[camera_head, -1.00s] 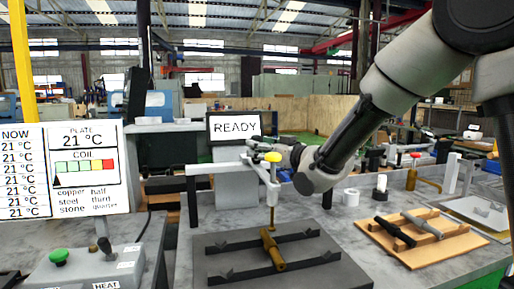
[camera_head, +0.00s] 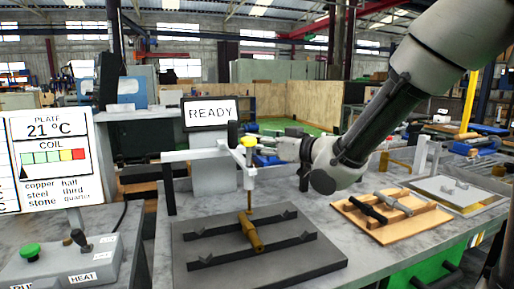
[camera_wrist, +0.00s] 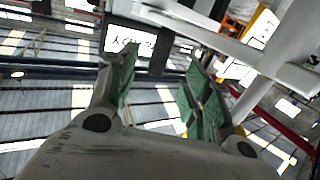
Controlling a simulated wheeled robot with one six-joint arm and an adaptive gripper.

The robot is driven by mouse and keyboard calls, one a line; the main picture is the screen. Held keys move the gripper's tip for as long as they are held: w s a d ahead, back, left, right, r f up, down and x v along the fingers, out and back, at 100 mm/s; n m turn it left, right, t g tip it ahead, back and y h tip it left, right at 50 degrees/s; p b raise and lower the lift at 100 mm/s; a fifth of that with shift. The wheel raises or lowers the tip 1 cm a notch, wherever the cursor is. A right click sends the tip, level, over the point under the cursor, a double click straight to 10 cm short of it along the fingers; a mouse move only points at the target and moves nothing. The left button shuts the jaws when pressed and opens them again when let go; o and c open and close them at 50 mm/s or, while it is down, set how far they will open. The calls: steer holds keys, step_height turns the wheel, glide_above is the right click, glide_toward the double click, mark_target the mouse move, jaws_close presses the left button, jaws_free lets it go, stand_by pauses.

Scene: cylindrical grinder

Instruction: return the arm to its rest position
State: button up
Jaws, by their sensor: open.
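My arm comes in from the upper right in the head view, with its grey wrist over the bench. My gripper (camera_head: 268,152) points left there, just behind and right of the yellow-topped post, and is partly hidden. In the wrist view my gripper (camera_wrist: 160,85) shows two green-padded fingers spread apart with nothing between them. Past the fingers, the READY display (camera_wrist: 130,40) appears upside down.
The yellow-knobbed post (camera_head: 248,165) stands close to my gripper, above a dark plate (camera_head: 215,250) with a brass piece (camera_head: 250,234). A wooden board (camera_head: 425,222) with bars lies right. A control box (camera_head: 75,262) sits front left.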

steer(key=s+d+f+m+g+h, duration=0.1)
steer(key=d+f+g+h, duration=0.15)
steer(key=f, duration=0.35)
steer(key=d+f+g+h, duration=0.1)
steer(key=d+f+h, duration=0.2)
steer(key=f, duration=0.2)
steer(key=s+d+f+m+g+h, duration=0.1)
steer(key=s+d+f+h, duration=0.15)
steer(key=d, duration=0.25)
steer(key=s+d+f+m+g+h, duration=0.1)
steer(key=s+d+h, duration=0.15)
steer(key=d, duration=0.25)
steer(key=s+d+r+m+g+h, duration=0.1)
steer(key=s+d+r+m, duration=0.2)
steer(key=s+d, duration=0.5)
steer(key=s+d+r+m+g+h, duration=0.1)
steer(key=s+d+r+m, duration=0.2)
steer(key=s+d, duration=0.6)
steer(key=s+r, duration=0.1)
steer(key=s, duration=0.3)
